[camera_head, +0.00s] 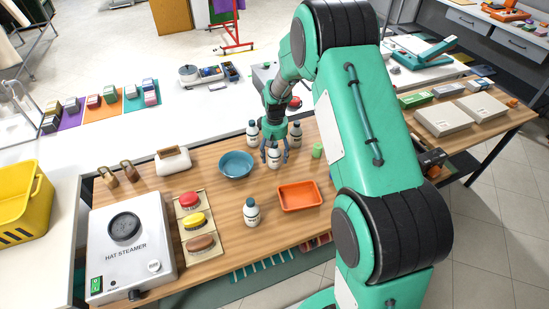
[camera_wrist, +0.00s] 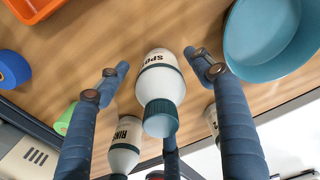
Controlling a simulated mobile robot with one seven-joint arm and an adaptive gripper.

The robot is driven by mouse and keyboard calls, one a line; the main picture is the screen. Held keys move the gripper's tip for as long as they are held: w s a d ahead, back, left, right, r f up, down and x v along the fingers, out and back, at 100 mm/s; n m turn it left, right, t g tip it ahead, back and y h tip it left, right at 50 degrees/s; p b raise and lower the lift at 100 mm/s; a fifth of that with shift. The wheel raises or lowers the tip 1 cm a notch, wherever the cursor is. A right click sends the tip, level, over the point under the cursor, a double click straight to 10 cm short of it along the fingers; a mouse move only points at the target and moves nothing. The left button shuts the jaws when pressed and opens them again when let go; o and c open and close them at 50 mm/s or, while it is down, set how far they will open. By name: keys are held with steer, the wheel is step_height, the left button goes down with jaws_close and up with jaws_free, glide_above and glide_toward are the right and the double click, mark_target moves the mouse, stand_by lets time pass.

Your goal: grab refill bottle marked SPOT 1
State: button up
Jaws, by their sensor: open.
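A white bottle with a dark teal cap and lettering that reads SPOT (camera_wrist: 158,82) stands between my gripper's fingers in the wrist view; any number after the word cannot be read. In the head view this bottle (camera_head: 274,161) stands upright on the wooden table. My gripper (camera_head: 275,152) is open around it from above, with a finger on either side. In the wrist view my gripper (camera_wrist: 156,62) shows gaps between the fingertips and the bottle.
Similar bottles stand close behind left (camera_head: 252,133) and behind right (camera_head: 296,136); another (camera_head: 252,213) stands nearer the front. A blue bowl (camera_head: 236,164) is close on the left, an orange tray (camera_head: 299,196) in front right, and a green roll (camera_head: 317,151) to the right.

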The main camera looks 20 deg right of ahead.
mark_target(275, 144)
stand_by(0.5)
steer(key=c, duration=1.4)
steer(key=shift+r, duration=0.15)
steer(key=shift+c, duration=0.2)
steer(key=shift+r, duration=0.6)
steer(key=shift+s+r+p, duration=0.2)
steer(key=shift+r+p, duration=0.15)
steer(key=shift+r, duration=0.25)
steer(key=shift+s+r+p, duration=0.2)
steer(key=shift+r+p, duration=0.1)
steer(key=shift+r, duration=0.3)
steer(key=s+a+r+p, duration=0.1)
steer(key=s+a+p, duration=0.1)
steer(key=s, duration=1.3)
steer(key=shift+a, duration=0.2)
steer(key=shift+r, duration=0.1)
